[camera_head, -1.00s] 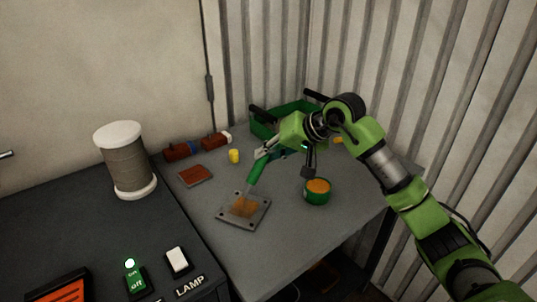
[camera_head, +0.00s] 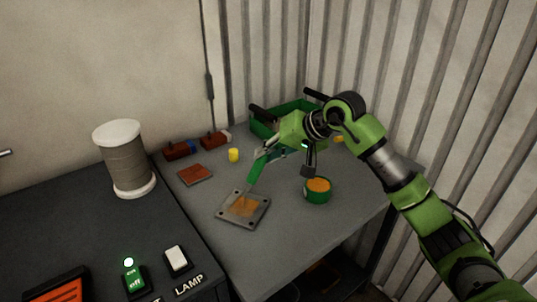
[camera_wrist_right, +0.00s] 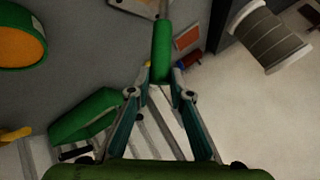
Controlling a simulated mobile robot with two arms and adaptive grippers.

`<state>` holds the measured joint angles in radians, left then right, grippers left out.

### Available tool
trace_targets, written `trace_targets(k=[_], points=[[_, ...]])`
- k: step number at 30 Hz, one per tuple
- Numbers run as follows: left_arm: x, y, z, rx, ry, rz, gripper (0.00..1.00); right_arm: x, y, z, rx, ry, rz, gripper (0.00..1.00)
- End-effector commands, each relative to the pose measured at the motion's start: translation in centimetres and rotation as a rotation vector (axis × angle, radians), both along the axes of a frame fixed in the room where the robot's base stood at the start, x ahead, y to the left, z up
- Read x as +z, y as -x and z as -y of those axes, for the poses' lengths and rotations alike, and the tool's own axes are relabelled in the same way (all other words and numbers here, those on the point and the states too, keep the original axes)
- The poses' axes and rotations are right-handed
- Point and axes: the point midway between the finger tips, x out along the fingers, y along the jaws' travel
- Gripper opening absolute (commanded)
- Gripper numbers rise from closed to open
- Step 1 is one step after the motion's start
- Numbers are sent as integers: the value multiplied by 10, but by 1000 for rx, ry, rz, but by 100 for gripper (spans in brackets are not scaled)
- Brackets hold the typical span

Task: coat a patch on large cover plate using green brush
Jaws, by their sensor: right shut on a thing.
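The large cover plate (camera_head: 230,214) is a grey square with corner holes, lying flat on the grey table. An orange-brown patch (camera_head: 243,206) covers its middle. My right gripper (camera_head: 267,154) is shut on the green brush (camera_head: 256,172), which slants down to the plate's far edge. Whether the bristles touch the plate is too small to tell. In the right wrist view, the brush (camera_wrist_right: 161,48) stands between the fingertips (camera_wrist_right: 160,80), and part of the plate (camera_wrist_right: 140,7) shows beyond it. My left gripper is out of view.
A green pot with orange contents (camera_head: 318,194) stands right of the plate. A brown-red plate (camera_head: 195,174), a yellow cylinder (camera_head: 234,155) and red blocks (camera_head: 214,140) lie behind it. A green crate (camera_head: 262,127) is at the back. The table's front right is clear.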

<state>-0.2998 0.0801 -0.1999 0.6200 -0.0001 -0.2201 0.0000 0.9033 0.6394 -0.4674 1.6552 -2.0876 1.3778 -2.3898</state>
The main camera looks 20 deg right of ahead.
Motion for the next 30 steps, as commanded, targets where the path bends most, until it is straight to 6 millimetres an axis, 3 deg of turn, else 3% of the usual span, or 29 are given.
trace_targets(k=[15, 30], points=[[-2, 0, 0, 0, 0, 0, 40, -2, 1, 0, 1, 2, -4, 0], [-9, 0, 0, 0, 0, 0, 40, 0, 11, 13, 1, 3, -3, 0]])
